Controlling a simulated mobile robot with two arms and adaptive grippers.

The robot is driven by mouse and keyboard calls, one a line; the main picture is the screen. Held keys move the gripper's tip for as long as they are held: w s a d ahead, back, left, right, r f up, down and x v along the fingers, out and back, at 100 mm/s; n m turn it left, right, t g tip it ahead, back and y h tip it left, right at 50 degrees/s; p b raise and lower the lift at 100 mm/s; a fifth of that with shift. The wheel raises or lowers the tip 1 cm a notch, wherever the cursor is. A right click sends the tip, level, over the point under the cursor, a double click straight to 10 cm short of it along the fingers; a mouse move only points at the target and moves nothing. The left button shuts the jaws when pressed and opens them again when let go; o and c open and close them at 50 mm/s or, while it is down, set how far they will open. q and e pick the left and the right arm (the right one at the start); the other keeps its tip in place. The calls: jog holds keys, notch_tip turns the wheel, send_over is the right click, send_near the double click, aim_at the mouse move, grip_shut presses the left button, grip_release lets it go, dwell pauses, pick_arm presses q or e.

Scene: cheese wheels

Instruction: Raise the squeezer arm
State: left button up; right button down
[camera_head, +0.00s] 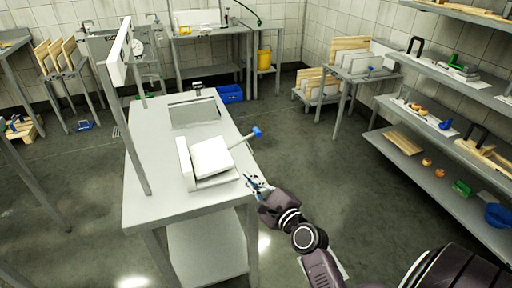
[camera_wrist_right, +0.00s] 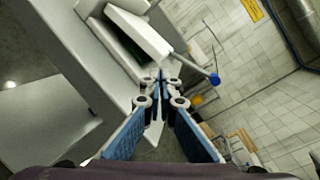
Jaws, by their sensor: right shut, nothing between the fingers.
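The squeezer (camera_head: 186,165) is a white press on the steel table (camera_head: 150,200). Its arm (camera_head: 212,155) is a thick white plate, tilted, with a rod ending in a blue knob (camera_head: 257,132) past the table's right edge. In the right wrist view, the arm (camera_wrist_right: 140,28) lies ahead, a dark green gap shows under it, and the blue knob (camera_wrist_right: 214,79) is right of the fingertips. My right gripper (camera_head: 256,183) is shut and empty at the table's right edge, below the knob and apart from it; it also shows in the wrist view (camera_wrist_right: 160,78). My left gripper is not in view.
A sink basin (camera_head: 194,113) is behind the squeezer on the table. A metal post (camera_head: 130,130) rises at the table's left side. Shelves (camera_head: 420,165) with wood and small items stand at the right. The floor between table and shelves is clear.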

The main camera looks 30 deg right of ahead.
jog(key=d+r+m+t+h, duration=0.1)
jog(key=d+m+h, duration=0.3)
jog(key=d+m, duration=0.3)
jog(key=shift+w+r, duration=0.25)
jog(key=shift+r, duration=0.15)
jog(key=shift+d, duration=0.1)
jog(key=x, duration=1)
